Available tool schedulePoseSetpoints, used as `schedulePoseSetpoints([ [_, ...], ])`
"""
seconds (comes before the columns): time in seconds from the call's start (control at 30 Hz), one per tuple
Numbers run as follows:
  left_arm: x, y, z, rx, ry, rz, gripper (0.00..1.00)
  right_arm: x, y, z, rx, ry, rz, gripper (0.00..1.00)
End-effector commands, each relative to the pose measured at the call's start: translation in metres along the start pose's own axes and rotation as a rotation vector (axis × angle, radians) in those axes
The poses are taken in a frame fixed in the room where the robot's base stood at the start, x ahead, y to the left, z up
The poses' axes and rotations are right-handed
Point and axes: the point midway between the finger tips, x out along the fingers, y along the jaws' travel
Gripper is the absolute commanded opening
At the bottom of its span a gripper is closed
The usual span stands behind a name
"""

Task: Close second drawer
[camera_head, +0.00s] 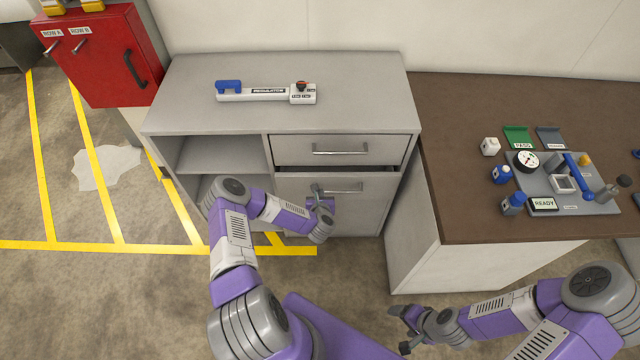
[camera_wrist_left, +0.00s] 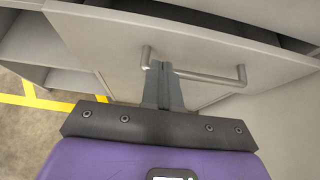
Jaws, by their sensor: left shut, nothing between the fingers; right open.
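The grey cabinet (camera_head: 185,95) has a shut top drawer (camera_head: 390,150) and a second drawer (camera_head: 365,212) below it. The second drawer stands out a little, with a dark gap above its front. Its bar handle (camera_head: 345,188) also shows in the left wrist view (camera_wrist_left: 210,78). My left gripper (camera_head: 318,190) is shut and empty, its fingers together at the left end of that handle, in front of the drawer face (camera_wrist_left: 105,50). I cannot tell whether the fingertips touch the drawer. My right gripper (camera_head: 400,330) is open and empty, low over the floor at the lower right.
Open shelves (camera_head: 220,155) fill the cabinet's left side. A labelled regulator (camera_head: 265,94) lies on its top. A brown-topped counter (camera_head: 450,130) with a grey device panel (camera_head: 600,207) stands right. A red box (camera_head: 105,60) is at the left. Floor in front is clear.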

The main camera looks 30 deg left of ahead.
Motion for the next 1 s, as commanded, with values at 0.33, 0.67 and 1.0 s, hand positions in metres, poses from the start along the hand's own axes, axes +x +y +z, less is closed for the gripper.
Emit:
schedulePoseSetpoints([
  [0.33, 0.049, 0.000, 0.016, 0.002, -0.002, 0.000, 0.00, 0.008, 0.003, 0.000, 0.000, 0.000, 0.000, 0.78],
  [0.67, 0.056, 0.000, 0.021, 0.003, 0.000, -0.002, 0.00, 0.009, 0.003, 0.000, 0.000, 0.000, 0.000, 0.78],
  [1.0, 0.068, 0.000, 0.024, 0.002, -0.002, 0.001, 0.00, 0.019, 0.007, -0.001, 0.000, 0.000, 0.000, 0.78],
])
